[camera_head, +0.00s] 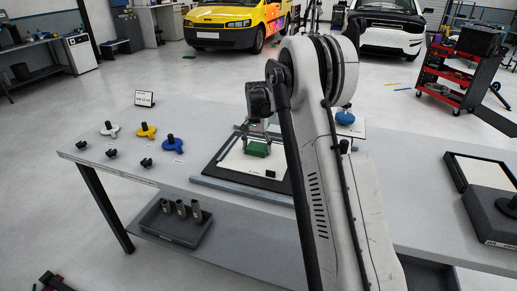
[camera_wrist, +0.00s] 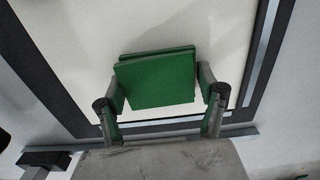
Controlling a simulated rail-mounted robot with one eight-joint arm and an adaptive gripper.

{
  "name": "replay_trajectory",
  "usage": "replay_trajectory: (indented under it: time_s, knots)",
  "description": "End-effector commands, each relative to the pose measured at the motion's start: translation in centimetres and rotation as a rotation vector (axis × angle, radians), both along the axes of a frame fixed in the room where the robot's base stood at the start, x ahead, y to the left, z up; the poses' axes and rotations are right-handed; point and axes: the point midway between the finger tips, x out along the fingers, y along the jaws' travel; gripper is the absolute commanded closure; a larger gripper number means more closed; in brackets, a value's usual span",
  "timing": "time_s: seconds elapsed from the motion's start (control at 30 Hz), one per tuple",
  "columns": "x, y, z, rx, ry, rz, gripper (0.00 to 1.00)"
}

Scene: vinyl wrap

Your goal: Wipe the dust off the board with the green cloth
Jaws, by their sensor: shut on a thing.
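The green cloth (camera_wrist: 157,80) is a folded, flat square pad in the wrist view, held between the fingers of my gripper (camera_wrist: 160,98). In the head view the green cloth (camera_head: 257,149) shows under my gripper (camera_head: 257,138), over the board. The board (camera_head: 237,160) has a white face and a dark frame and lies on the table; its white face also fills much of the wrist view (camera_wrist: 80,40). I cannot tell whether the cloth touches the board. No dust can be made out on the parts in view. My arm hides the board's right side.
A small black block (camera_head: 271,173) sits near the board's front edge.

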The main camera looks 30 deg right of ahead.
Motion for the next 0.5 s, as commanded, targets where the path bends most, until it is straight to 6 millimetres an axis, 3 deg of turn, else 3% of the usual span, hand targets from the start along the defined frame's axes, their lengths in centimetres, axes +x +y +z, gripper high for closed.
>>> replay_trajectory:
  time_s: [0.07, 0.2, 0.5]
  knots:
    - [0.2, 0.2, -0.1, 0.0, 0.0, 0.001, 0.55]
    - [0.1, 0.3, 2.2, 0.0, 0.0, 0.001, 0.55]
    - [0.2, 0.4, 4.8, 0.0, 0.0, 0.004, 0.55]
